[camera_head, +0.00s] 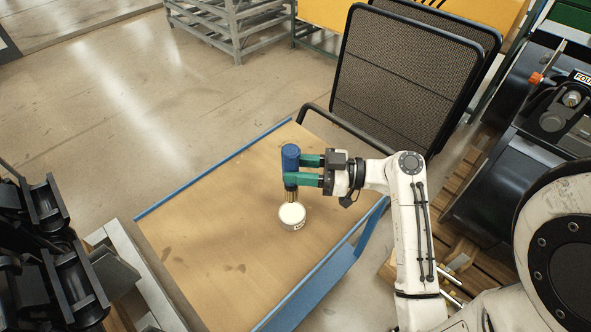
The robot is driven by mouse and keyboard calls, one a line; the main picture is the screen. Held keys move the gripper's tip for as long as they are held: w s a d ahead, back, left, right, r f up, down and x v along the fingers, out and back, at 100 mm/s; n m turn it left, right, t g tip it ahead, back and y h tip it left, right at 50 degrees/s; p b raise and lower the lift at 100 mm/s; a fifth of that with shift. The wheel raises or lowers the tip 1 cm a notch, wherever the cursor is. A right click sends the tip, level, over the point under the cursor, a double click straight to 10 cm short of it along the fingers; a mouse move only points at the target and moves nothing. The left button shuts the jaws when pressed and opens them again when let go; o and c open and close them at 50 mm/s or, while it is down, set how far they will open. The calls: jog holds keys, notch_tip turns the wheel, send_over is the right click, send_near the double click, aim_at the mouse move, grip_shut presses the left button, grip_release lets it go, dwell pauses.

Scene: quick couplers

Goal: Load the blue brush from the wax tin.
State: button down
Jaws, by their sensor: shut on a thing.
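The blue brush (290,158) is upright in my gripper (290,172), its blue handle standing above the green fingers and a brass-coloured lower part showing below them. My gripper is shut on the handle from the right. The wax tin (292,218), a small round pale tin with a dark mark on its side, stands on the wooden cart top (215,215) directly below the brush. The brush's lower end overlaps the tin's far part in the view. I cannot tell whether the bristles touch the wax.
The cart top has raised blue edges (215,168) and is otherwise clear, with a few dark stains. A black mesh-backed chair (405,75) stands close behind at the right. Black machine parts (60,250) are at the lower left, and dark machinery (550,110) is at the right.

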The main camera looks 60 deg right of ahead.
jog(key=shift+f+b, duration=0.15)
jog(key=shift+b, duration=0.25)
notch_tip(320, 180, down, 6)
jog(key=b, duration=0.5)
jog(key=shift+b, duration=0.4)
jog(key=shift+s+f+b, duration=0.1)
jog(key=shift+f+b, duration=0.45)
jog(key=shift+b, duration=0.15)
dwell(1.5)
jog(key=shift+r, duration=0.1)
jog(key=shift+r+p, duration=2.3)
jog(key=shift+r, duration=1.25)
